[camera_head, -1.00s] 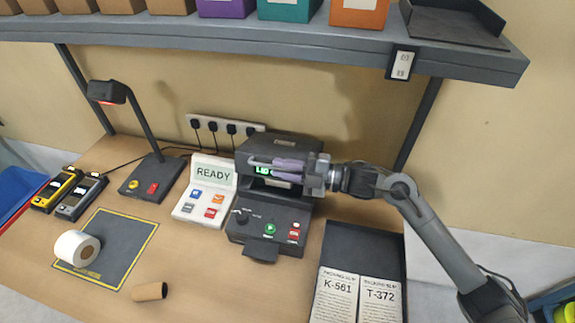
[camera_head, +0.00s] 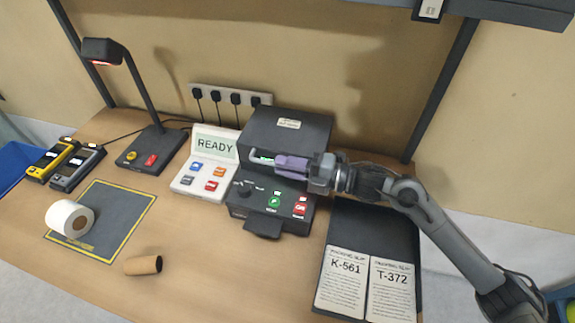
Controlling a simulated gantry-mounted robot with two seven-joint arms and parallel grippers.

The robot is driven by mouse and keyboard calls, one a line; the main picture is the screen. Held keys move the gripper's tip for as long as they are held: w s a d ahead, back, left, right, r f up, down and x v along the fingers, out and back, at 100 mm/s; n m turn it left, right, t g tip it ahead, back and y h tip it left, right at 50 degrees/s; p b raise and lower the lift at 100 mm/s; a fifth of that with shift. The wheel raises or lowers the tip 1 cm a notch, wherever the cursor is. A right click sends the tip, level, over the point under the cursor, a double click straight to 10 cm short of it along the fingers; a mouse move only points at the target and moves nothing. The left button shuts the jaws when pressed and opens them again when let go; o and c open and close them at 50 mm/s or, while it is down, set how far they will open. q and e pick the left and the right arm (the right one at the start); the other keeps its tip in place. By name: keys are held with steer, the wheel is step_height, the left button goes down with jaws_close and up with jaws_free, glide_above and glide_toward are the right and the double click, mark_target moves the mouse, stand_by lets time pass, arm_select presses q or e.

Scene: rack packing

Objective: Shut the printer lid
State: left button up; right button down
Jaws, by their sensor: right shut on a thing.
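The printer (camera_head: 262,212) is a dark box with a control panel of green and red buttons and a knob on its front. Its lid (camera_head: 285,126) is the dark upper part with a small pale label on top. The lid now sits low over the body; whether it is fully seated is hidden by my gripper. My right gripper (camera_head: 282,162) comes in from the right with its purple fingers at the lid's front, shut on the lid's pale handle bar (camera_head: 258,154). My left gripper is not in view.
A READY panel (camera_head: 215,146) stands just left of the printer. A tray (camera_head: 374,226) with packing slips lies at right. A lamp-like scanner (camera_head: 138,100) and power strip stand behind.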

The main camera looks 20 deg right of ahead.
steer(key=shift+f, duration=0.35)
steer(key=c, duration=1.2)
jaws_free()
steer(key=shift+r, duration=0.1)
steer(key=shift+d, duration=0.1)
steer(key=shift+s+d, duration=0.15)
steer(key=shift+d, duration=0.15)
steer(key=v, duration=1)
steer(key=shift+s, duration=0.1)
